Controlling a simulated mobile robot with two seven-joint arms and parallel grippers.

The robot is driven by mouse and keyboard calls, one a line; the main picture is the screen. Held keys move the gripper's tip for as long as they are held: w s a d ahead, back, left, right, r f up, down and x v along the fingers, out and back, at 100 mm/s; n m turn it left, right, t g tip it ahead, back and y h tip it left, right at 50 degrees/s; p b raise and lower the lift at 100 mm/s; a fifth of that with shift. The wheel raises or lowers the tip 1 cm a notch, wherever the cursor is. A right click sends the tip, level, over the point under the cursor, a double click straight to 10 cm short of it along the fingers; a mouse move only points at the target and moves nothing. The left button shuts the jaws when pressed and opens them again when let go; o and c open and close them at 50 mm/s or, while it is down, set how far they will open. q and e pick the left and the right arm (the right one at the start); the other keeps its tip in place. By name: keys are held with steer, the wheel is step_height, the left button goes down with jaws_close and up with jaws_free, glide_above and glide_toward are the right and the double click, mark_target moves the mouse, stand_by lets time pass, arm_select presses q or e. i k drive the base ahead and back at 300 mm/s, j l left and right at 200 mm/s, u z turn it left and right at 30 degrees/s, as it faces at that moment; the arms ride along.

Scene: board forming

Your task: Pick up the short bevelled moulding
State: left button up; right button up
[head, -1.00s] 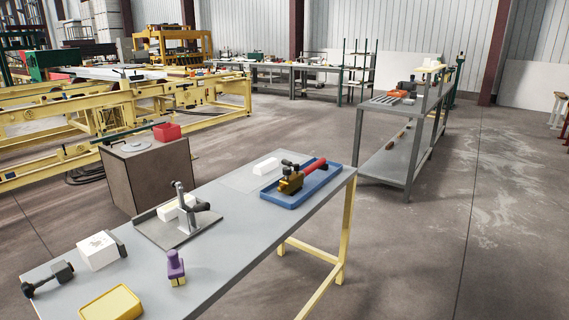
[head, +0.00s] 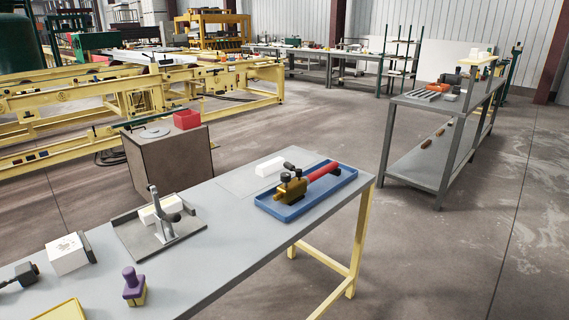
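Neither gripper is in view. I cannot tell for certain which piece is the short bevelled moulding. On the grey table (head: 222,245) a plain white block (head: 269,167) lies on a thin grey sheet (head: 236,181) near the far edge. A cream-white piece (head: 150,213) sits on the dark fixture plate (head: 132,240), partly hidden by an upright toggle clamp (head: 158,226). A white block with printing on top (head: 66,255) stands at the left. On the rack at right, several pale grey strips (head: 427,96) lie side by side, too small to make out their profile.
A blue tray (head: 300,208) holds a red and brass-coloured tool (head: 311,180). A purple-topped stamp (head: 134,288), a yellow tray (head: 62,311) and a dark tool (head: 20,276) stand near the front left. A brown cabinet (head: 170,166) and yellow machinery lie beyond. Floor between table and rack (head: 411,150) is clear.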

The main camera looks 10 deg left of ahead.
mark_target(271, 166)
steer(key=i+l, duration=0.6)
steer(key=i, duration=0.15)
steer(key=z, duration=0.05)
